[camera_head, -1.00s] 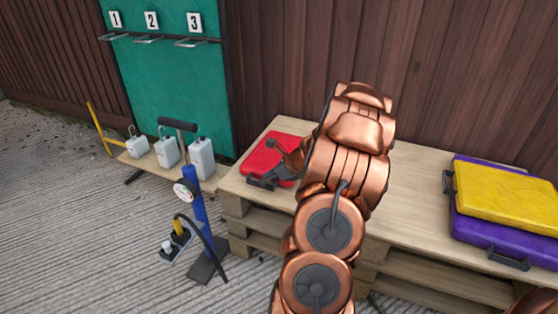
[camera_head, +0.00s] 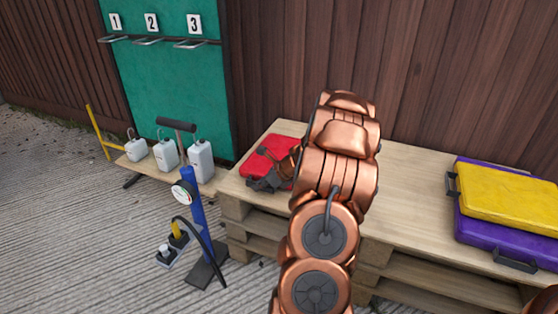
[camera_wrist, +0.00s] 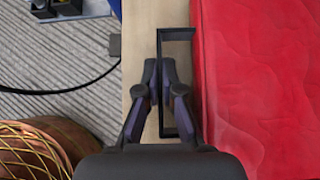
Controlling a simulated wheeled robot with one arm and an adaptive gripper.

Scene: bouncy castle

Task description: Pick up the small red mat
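The small red mat (camera_head: 262,152) lies flat on the left end of the wooden pallet bench in the head view. In the wrist view the mat (camera_wrist: 265,85) fills the right side, with a black U-shaped handle (camera_wrist: 177,34) along its left edge. My gripper (camera_wrist: 159,72) is at this handle. Its two fingers are close together on either side of the handle's long bar and look shut on it. In the head view my gripper (camera_head: 268,182) is a dark shape at the mat's front edge, partly hidden by my arm.
The pallet bench (camera_head: 410,210) runs along a wooden fence. Yellow (camera_head: 510,195) and purple (camera_head: 500,238) mats are stacked at its right. A blue pump (camera_head: 198,215) stands before the bench's left end. White canisters (camera_head: 166,154) stand by a green board (camera_head: 175,85).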

